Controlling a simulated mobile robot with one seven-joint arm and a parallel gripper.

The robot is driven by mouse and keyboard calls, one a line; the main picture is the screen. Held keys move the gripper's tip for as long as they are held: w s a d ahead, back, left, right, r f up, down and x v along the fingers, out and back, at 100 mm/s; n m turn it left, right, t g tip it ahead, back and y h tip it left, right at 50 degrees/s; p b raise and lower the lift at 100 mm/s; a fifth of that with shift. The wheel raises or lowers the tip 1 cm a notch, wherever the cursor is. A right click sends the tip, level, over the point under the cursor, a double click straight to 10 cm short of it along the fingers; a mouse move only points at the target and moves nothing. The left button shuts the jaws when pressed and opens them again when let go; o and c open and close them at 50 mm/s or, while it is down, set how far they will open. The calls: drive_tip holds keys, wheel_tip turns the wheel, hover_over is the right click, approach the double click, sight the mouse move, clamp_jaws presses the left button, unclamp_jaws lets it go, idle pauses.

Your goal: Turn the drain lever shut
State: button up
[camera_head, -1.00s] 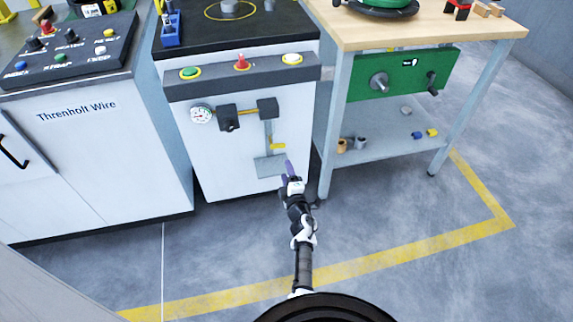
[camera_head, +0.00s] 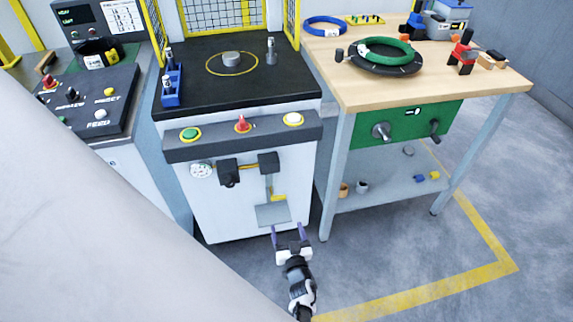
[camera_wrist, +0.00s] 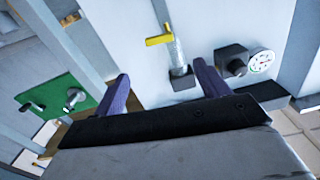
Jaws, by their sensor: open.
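The drain lever (camera_head: 279,198) is a short yellow handle low on the white machine's front. It sticks out sideways across a thin vertical grey pipe (camera_head: 268,186), above a grey tray (camera_head: 272,215). In the wrist view the yellow lever (camera_wrist: 159,40) shows beyond and between the fingertips, crosswise to the pipe (camera_wrist: 178,55). My gripper (camera_head: 288,229) has two purple fingers spread apart and empty. In the head view it is below the lever and tray, pointing at the machine. In the wrist view my gripper (camera_wrist: 162,71) appears clear of the lever.
A round gauge (camera_head: 201,170) and dark valve blocks (camera_head: 228,172) sit on the panel above left of the lever. A workbench (camera_head: 440,85) with a green crank panel (camera_head: 405,125) stands at right. The floor in front is open.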

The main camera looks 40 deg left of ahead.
sight(279, 198)
drive_tip(key=b+x, duration=0.5)
drive_tip(key=x, duration=0.6)
drive_tip(key=shift+w+a+f, duration=0.15)
drive_tip(key=shift+w+a, duration=0.15)
drive_tip(key=shift+x, duration=0.8)
